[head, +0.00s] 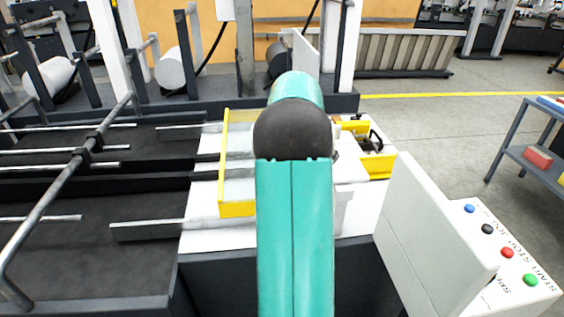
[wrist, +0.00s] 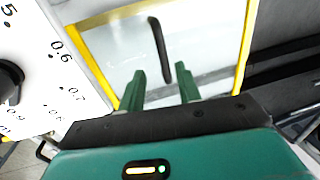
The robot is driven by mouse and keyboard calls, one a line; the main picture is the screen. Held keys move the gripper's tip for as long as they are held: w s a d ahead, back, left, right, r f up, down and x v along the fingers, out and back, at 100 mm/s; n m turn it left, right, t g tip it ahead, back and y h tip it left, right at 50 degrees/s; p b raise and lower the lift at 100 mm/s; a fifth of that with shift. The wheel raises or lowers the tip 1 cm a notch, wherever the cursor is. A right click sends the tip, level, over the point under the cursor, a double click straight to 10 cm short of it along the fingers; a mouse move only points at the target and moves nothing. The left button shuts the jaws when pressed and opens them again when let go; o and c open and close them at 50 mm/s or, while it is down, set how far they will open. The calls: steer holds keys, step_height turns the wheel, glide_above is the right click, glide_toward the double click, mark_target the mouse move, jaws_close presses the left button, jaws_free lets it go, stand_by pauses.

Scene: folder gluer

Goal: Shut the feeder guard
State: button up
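The feeder guard (head: 237,209) is a clear panel in a yellow frame, in the middle of the head view, partly hidden behind my teal arm. In the wrist view the guard (wrist: 243,50) fills the upper middle, with a dark bar handle (wrist: 158,45) on its panel. My gripper (wrist: 160,70) is open, its two green fingers apart and pointing at the panel. The handle's lower end appears between the fingers in the picture; I cannot tell whether they touch it. My gripper is hidden behind the arm in the head view.
A white dial panel (wrist: 40,70) with a black knob is close at the left of the wrist view. A control box (head: 500,255) with coloured buttons stands at the right front. Dark feed rails (head: 100,215) lie left. Floor (head: 430,120) is clear toward the back right.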

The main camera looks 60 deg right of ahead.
step_height(320, 180, up, 9)
steer(key=s+d, duration=0.1)
steer(key=shift+s+r, duration=0.2)
steer(key=shift+d, duration=0.1)
stand_by(0.4)
